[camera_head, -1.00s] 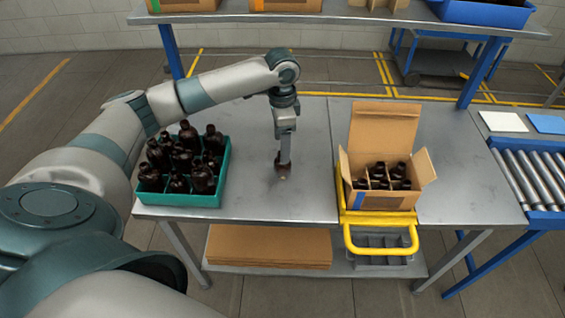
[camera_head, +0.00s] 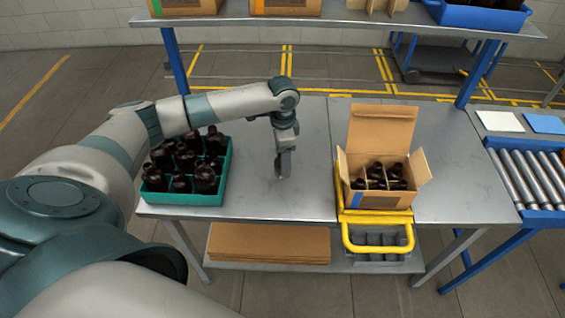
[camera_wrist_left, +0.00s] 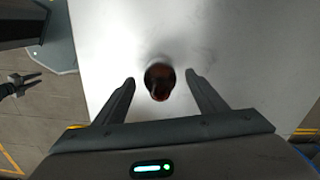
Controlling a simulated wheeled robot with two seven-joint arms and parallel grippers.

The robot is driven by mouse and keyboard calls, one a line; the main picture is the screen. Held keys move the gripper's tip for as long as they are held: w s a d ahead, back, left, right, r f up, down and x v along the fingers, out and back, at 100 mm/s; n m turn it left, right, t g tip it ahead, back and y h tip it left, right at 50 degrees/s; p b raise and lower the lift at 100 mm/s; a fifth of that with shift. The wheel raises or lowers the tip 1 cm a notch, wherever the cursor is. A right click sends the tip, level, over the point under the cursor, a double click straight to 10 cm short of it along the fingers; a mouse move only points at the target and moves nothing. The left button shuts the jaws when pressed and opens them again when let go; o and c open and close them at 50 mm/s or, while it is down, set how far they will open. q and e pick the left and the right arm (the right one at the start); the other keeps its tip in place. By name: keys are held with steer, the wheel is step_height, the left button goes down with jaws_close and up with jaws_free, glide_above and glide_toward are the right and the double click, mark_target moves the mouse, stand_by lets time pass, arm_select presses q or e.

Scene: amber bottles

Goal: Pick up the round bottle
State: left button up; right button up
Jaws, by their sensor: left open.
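A dark amber round bottle (camera_wrist_left: 159,82) stands on the metal table, seen from above in the left wrist view. My left gripper (camera_wrist_left: 160,77) is open above the table, its two fingers on either side of the bottle in that picture, with gaps on both sides. In the head view my left gripper (camera_head: 283,174) points down at the middle of the table and mostly hides the bottle. A small dark pronged shape (camera_wrist_left: 20,84) at the left edge of the wrist view looks like my right gripper; its jaw state is unclear.
A green crate (camera_head: 180,199) of several dark bottles stands left of my left gripper. An open cardboard box (camera_head: 378,199) with dark bottles in compartments stands to the right, at a yellow-handled holder (camera_head: 378,249). A shelf (camera_head: 330,18) spans the back.

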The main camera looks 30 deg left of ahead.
arm_select(q)
steer(key=shift+f, duration=1.1)
steer(key=c, duration=1.2)
